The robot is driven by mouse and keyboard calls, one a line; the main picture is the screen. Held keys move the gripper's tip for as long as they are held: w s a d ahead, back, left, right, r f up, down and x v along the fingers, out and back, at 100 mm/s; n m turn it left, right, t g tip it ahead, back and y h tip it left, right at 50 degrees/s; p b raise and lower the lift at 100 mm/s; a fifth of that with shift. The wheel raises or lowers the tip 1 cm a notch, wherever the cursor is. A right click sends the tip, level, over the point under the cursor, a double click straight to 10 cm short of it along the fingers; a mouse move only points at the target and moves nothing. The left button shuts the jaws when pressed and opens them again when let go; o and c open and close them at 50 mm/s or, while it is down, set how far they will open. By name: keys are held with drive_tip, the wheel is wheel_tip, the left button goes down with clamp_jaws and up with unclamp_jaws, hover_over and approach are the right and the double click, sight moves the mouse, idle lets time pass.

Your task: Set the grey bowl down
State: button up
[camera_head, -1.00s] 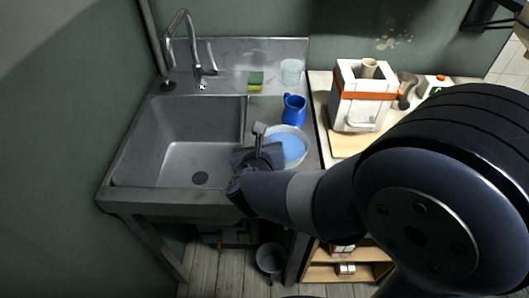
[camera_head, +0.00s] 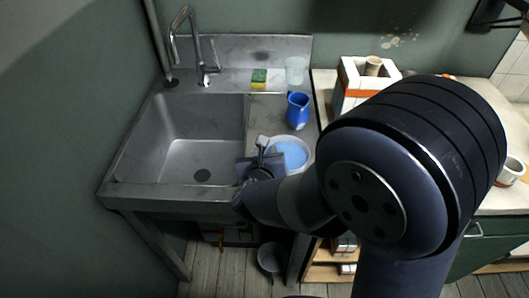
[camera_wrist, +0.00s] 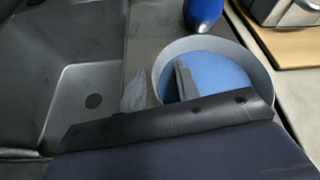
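The grey bowl (camera_head: 305,163) with a blue inside is on the steel drainboard right of the sink basin, and appears to stand level on it. In the wrist view the bowl (camera_wrist: 255,66) is right of centre, its near part hidden behind my gripper. My gripper (camera_wrist: 160,85) is at the bowl's left wall, one finger inside the bowl and the other outside. Gaps show between the fingers and the wall, so it looks open around the rim. In the head view my gripper (camera_head: 258,160) is small and partly hides the bowl's left side.
A blue jug (camera_head: 298,110) stands just behind the bowl. A clear glass (camera_head: 295,70) and a yellow-green sponge (camera_head: 259,77) are farther back. The empty sink basin (camera_head: 190,140) lies left. A white box with an orange band (camera_head: 352,82) stands on the counter right.

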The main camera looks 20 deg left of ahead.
drive_tip(key=shift+r, duration=0.1)
drive_tip(key=v, duration=1.2)
drive_tip(key=shift+w, duration=0.1)
idle(0.4)
drive_tip(key=x, duration=1.2)
drive_tip(key=shift+r, duration=0.5)
